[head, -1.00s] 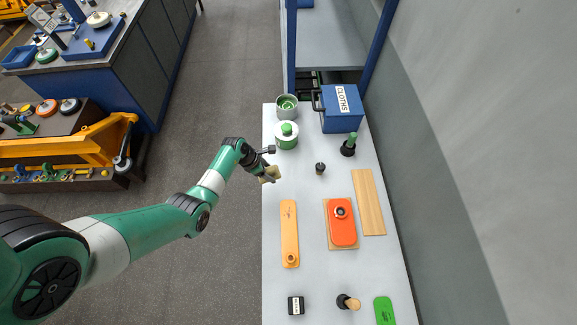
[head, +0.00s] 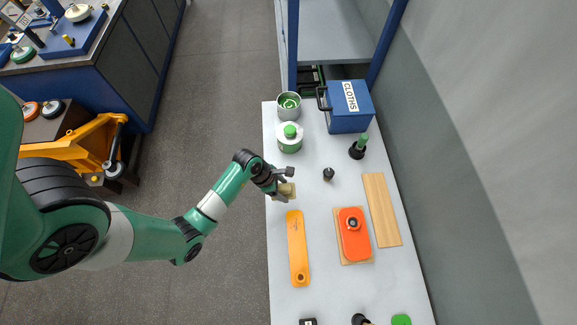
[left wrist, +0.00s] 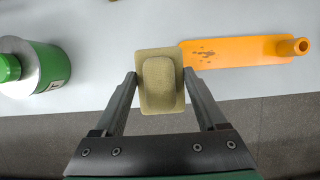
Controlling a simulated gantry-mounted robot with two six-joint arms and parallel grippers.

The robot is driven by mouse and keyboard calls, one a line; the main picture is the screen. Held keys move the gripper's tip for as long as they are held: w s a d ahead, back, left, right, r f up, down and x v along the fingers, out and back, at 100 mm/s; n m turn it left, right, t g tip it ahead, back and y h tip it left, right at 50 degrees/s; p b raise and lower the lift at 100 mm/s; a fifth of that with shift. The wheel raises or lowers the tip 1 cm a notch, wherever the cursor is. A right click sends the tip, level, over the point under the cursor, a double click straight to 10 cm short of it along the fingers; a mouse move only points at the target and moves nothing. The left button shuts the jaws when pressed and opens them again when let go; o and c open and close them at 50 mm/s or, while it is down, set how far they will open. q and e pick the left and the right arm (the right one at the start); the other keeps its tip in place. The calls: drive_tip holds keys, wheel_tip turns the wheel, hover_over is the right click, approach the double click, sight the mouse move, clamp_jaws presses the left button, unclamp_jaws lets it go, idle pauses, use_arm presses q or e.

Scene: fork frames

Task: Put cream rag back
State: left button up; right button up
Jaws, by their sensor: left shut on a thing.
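The cream rag (head: 289,194) is a flat beige piece held at the left edge of the grey table. In the left wrist view the rag (left wrist: 159,83) shows as a rectangle with a raised middle, between the two fingers. My left gripper (head: 283,187) is shut on it. I cannot tell how far it is above the table. A blue box labelled CLOTHS (head: 341,121) stands at the far end of the table, with a black handle on its left. My right gripper is not in view.
A green-and-white container (head: 289,145) and a metal pot (head: 289,112) stand beyond my left gripper. An orange scraper-like tool (head: 297,245) lies nearer. A dark green-topped bottle (head: 359,148), a small black-topped item (head: 328,174), an orange block (head: 353,233) and a wooden board (head: 382,207) are to the right.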

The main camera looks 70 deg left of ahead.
use_arm(q)
drive_tip(key=w+a+f+b, duration=0.1)
drive_tip(key=w+a+f, duration=0.1)
drive_tip(key=a, duration=0.1)
drive_tip(key=w+a+f+b, duration=0.1)
drive_tip(key=a+f+b, duration=0.1)
drive_tip(key=a+f, duration=0.1)
drive_tip(key=w+a+f+b, duration=0.2)
drive_tip(key=a+f, duration=0.1)
drive_tip(key=shift+w+a+f, duration=0.15)
drive_tip(key=shift+w+a, duration=0.05)
drive_tip(key=shift+w, duration=0.15)
drive_tip(key=shift+w+a+f+b, duration=0.15)
drive_tip(key=shift+f+b, duration=0.7)
drive_tip(key=shift+f, duration=0.85)
drive_tip(key=shift+f, duration=0.2)
drive_tip(key=o, duration=1.2)
drive_tip(key=shift+o, duration=0.2)
drive_tip(key=shift+r, duration=0.15)
